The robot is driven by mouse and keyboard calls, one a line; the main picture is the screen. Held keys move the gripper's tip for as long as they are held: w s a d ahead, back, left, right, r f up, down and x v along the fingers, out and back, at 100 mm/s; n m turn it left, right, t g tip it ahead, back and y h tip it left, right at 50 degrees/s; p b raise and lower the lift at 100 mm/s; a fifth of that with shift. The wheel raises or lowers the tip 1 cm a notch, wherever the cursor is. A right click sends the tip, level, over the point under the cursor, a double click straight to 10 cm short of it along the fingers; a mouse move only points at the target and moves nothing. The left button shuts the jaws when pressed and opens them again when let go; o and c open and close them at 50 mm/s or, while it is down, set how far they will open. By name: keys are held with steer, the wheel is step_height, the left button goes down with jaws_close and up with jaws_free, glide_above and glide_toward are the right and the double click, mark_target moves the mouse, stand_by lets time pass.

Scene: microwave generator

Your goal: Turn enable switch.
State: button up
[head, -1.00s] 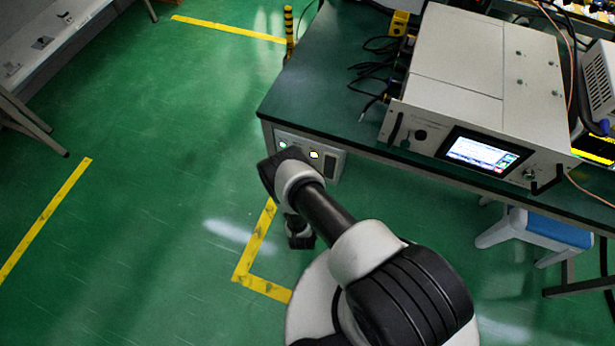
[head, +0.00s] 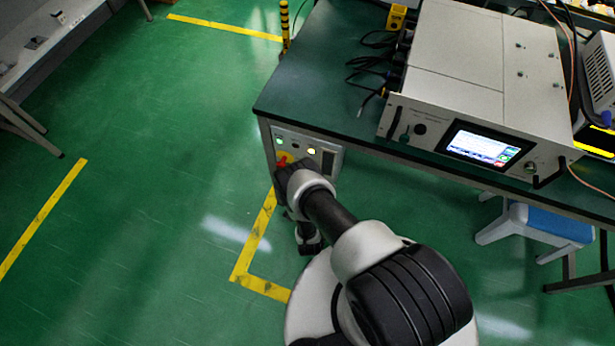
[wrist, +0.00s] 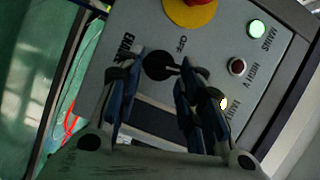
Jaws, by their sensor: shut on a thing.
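The black enable switch (wrist: 158,66) is a round knob on the grey control panel (wrist: 215,65), which hangs under the bench. In the wrist view the "ENABLE" label is at its left and "OFF" is at its upper right. A dark tab reaches from the knob toward the right finger. My gripper (wrist: 159,76) has its two blue-black fingers on either side of the knob and is shut on it. The fingers partly cover the knob's edges. In the head view my wrist hides the switch and the fingertips.
A red and yellow emergency stop button (wrist: 190,10) sits just above the switch. A lit green lamp (wrist: 257,28), an unlit lamp (wrist: 237,66) and a lit yellow lamp (wrist: 222,103) line the panel. The generator (head: 480,140) stands on the green bench (head: 300,95); floor to the left is clear.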

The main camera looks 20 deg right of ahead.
stand_by(0.3)
steer(key=o, duration=1.1)
steer(key=shift+c, duration=0.2)
steer(key=r, duration=0.9)
steer(key=shift+w+r, duration=0.15)
steer(key=shift+w, duration=0.05)
steer(key=shift+s+r, duration=0.15)
steer(key=shift+r, duration=0.25)
